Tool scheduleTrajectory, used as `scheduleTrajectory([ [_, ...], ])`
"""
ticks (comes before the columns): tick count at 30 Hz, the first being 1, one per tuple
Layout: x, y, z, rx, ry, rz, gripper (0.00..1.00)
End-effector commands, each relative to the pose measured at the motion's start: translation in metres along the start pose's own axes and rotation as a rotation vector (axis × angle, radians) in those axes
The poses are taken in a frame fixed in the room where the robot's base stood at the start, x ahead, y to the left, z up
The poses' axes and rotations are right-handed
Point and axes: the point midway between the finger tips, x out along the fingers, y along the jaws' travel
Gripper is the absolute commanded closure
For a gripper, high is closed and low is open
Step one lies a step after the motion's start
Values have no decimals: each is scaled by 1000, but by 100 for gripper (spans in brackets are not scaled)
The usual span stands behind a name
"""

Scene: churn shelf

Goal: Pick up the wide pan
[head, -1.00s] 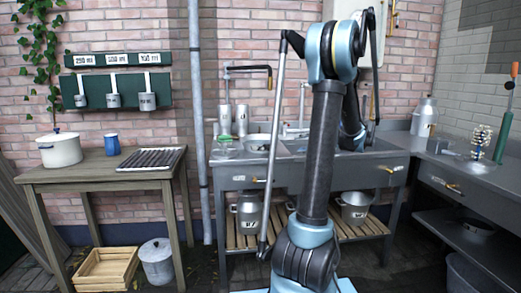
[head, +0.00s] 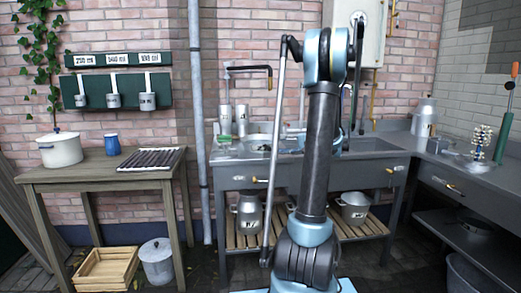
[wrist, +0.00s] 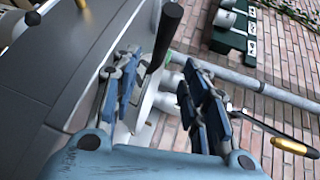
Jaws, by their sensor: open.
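The pan (wrist: 147,103) shows in the wrist view as a pale rounded body with a dark handle (wrist: 164,38). It lies on the grey counter, partly hidden by my gripper's fingers. In the head view, the pan (head: 258,141) is small and partly hidden at the left of the sink. My gripper (wrist: 160,95) is open, with a blue finger on each side of the pan and handle in the picture. I cannot tell whether the fingers touch it. In the head view my arm hides most of the gripper.
A milk can (head: 423,117) is at the counter's right end. A wooden table (head: 100,172) with a white pot (head: 60,150) and blue cup stands left. Pots sit on the slatted shelf below.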

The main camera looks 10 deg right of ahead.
Motion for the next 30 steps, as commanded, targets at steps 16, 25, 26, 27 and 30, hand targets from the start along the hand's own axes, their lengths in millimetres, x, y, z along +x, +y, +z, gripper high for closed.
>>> scheduleTrajectory([
  [16, 49, 3, 5, 1, -2, 0, 59],
  [25, 55, 3, 5, 1, 1, 0, 61],
  [26, 55, 3, 5, 1, 1, 0, 68],
  [27, 54, 3, 5, 1, 1, 0, 77],
  [30, 54, 3, 5, 1, 1, 0, 99],
])
